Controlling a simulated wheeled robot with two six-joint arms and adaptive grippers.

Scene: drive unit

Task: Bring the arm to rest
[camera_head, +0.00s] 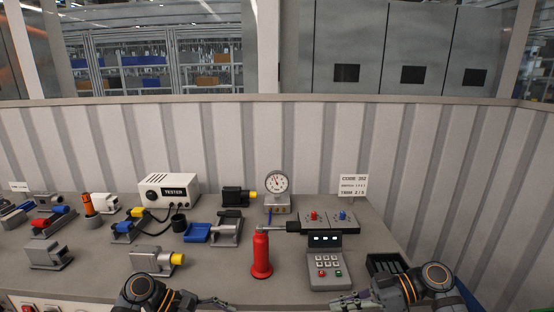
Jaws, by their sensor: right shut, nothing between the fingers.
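My right arm (415,288) comes in at the bottom right edge, over the front of the bench. Its gripper (342,301) points left, low in the picture and just below the grey keypad unit (326,265). It is shut and holds nothing. My left arm (150,294) shows at the bottom edge, left of centre. Its gripper (222,304) points right and is partly cut off by the picture's edge; whether its fingers are open cannot be made out. The two grippers are apart, with a gap of bench front between them.
A red bottle-shaped object (261,256) stands between the arms. A dark tray (385,264) sits close behind my right arm. A grey unit with a yellow end (157,261) is behind my left arm. Behind are a white tester (168,188), a dial gauge (277,184) and a panel (329,221).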

